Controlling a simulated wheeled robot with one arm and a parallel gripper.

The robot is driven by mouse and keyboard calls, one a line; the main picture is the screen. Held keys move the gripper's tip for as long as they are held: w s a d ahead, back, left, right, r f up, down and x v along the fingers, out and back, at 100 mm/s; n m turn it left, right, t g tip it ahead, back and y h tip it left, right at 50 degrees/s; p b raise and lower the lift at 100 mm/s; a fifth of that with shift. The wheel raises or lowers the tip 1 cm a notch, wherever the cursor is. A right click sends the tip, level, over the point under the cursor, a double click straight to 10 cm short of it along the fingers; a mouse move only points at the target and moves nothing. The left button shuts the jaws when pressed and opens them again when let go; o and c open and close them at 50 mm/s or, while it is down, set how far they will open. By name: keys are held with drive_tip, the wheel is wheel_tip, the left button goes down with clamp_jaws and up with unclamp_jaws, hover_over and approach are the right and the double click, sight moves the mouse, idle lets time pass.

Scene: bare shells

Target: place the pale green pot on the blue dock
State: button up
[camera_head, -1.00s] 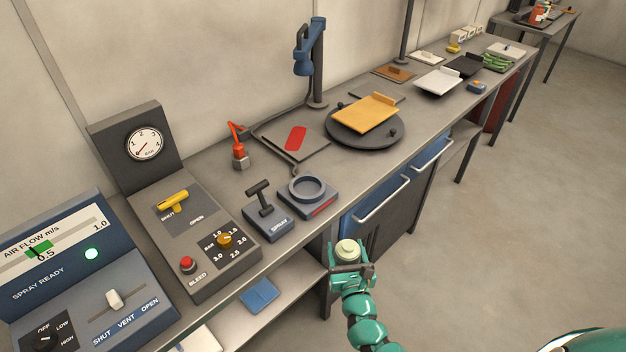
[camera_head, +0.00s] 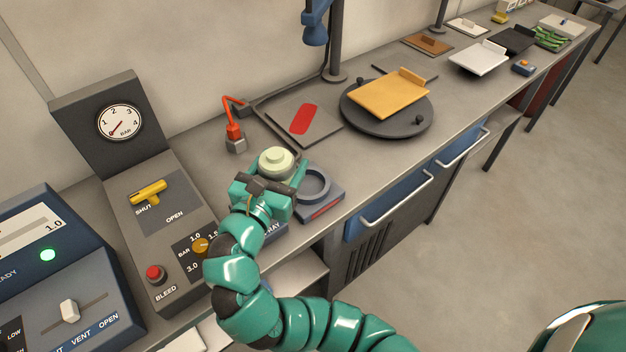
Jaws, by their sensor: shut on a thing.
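The pale green pot (camera_head: 276,161) is a short round pot with a raised knob on top. My gripper (camera_head: 272,182) is shut on it and holds it upright, just left of the blue dock in the picture. The blue dock (camera_head: 334,205) is a low blue-grey block with a dark round ring on top and a red mark on its front. My gripper hides its left part. The spray lever block beside the dock is almost wholly hidden behind my gripper and arm; part of its label shows.
A control panel with a yellow lever (camera_head: 148,193) and red button (camera_head: 156,274) stands at left. Behind the pot are an orange-red nozzle (camera_head: 234,131) and a flat plate with a red patch (camera_head: 305,119). A dark turntable (camera_head: 413,126) bears a yellow tray (camera_head: 390,94).

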drive_tip(key=shift+w+d+f+p, duration=0.35)
drive_tip(key=shift+w+d+f, duration=0.65)
drive_tip(key=shift+w+f, duration=1.1)
drive_tip(key=shift+w+d+f+p, duration=0.4)
drive_tip(key=shift+w+d+f, duration=0.6)
drive_tip(key=shift+w+f, duration=1)
drive_tip(key=shift+w+d+f+p, duration=0.35)
drive_tip(key=shift+w+d+f, duration=0.65)
drive_tip(key=shift+w+f, duration=1.1)
drive_tip(key=shift+s+f, duration=0.25)
drive_tip(key=shift+f, duration=0.1)
drive_tip(key=o, duration=1.2)
